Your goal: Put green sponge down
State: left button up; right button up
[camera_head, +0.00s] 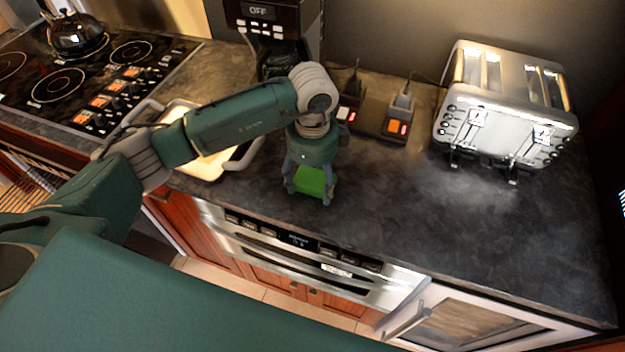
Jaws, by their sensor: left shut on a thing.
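The green sponge (312,181) is between the fingers of my left gripper (309,190), over the dark countertop (400,210) near its front edge. The gripper points down and is shut on the sponge. I cannot tell whether the sponge touches the counter. My left arm comes in from the left and hides part of the counter. My right gripper is not in view.
A silver toaster (500,125) stands at the right, a coffee maker (280,30) at the back. A pale tray with handles (207,165) is partly behind my arm. A stove (75,75) with a kettle (77,35) is at the left. The counter right of the gripper is clear.

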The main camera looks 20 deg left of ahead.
aim_at(313, 182)
pick_arm(q)
jog(key=shift+f, duration=0.2)
jog(key=o, duration=0.8)
jog(key=shift+o, duration=0.2)
jog(key=shift+r, duration=0.15)
jog(key=shift+r, duration=0.2)
notch_tip(313, 182, up, 12)
jog(key=b, duration=0.3)
jog(key=shift+f, duration=0.15)
